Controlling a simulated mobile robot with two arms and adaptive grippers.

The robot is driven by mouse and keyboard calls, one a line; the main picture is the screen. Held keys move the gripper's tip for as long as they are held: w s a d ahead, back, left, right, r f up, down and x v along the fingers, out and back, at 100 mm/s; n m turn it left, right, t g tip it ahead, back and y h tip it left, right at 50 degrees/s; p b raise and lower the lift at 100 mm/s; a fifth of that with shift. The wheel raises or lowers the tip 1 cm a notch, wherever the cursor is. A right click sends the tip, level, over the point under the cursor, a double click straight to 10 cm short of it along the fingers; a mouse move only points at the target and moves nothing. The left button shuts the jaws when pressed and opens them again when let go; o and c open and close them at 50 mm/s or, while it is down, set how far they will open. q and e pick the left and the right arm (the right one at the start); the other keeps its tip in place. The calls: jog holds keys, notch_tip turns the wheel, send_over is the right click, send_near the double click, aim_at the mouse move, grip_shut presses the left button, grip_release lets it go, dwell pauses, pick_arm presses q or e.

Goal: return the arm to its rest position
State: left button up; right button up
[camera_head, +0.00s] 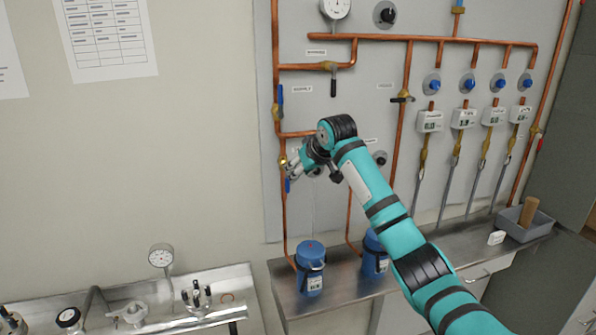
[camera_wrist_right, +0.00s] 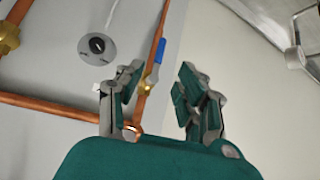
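My right arm (camera_head: 372,190), teal with black bands, reaches in from the lower right across the panel. Its gripper (camera_head: 292,168) is close to a vertical copper pipe with a brass valve (camera_head: 283,160) at the panel's left side. In the right wrist view the gripper (camera_wrist_right: 158,84) is open, with a clear gap between its fingers and nothing held. A blue valve handle (camera_wrist_right: 150,76) on a copper pipe shows beyond the gap, nearer the left finger. I cannot tell whether they touch. My left gripper is not in view.
The grey panel (camera_head: 330,105) carries copper pipes, valves and a gauge (camera_head: 335,8). Blue canisters (camera_head: 310,268) stand on a steel bench (camera_head: 340,285) below my arm. A grey bin (camera_head: 525,222) is at the right. A steel tray (camera_head: 215,280) with fittings is at lower left.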

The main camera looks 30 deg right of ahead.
jog(key=s+a+f+n+g, duration=0.1)
jog(key=s+a+f, duration=0.35)
jog(key=f, duration=0.35)
jog(key=s+a+f+n+g, duration=0.1)
jog(key=s+a+f, duration=0.35)
jog(key=f, duration=0.35)
jog(key=s+a+f+n+g, duration=0.1)
jog(key=s+a+f, duration=0.35)
jog(key=f, duration=0.45)
jog(key=s+a+f+y, duration=0.1)
jog(key=s+a+f, duration=0.15)
jog(key=s, duration=0.55)
jog(key=s+a+f, duration=0.2)
jog(key=s+f, duration=0.2)
jog(key=s, duration=0.3)
jog(key=s+m+g, duration=0.1)
jog(key=s+g, duration=0.1)
jog(key=s, duration=1.6)
jog(key=s+f+g+b, duration=0.25)
jog(key=f+b, duration=0.25)
jog(key=f, duration=2.8)
jog(key=s+d+f+b, duration=0.2)
jog(key=s+f+b, duration=0.1)
jog(key=s+f, duration=1.3)
jog(key=shift+s+d+f+h, duration=0.15)
jog(key=shift+d+f+h, duration=0.2)
jog(key=shift+f, duration=0.5)
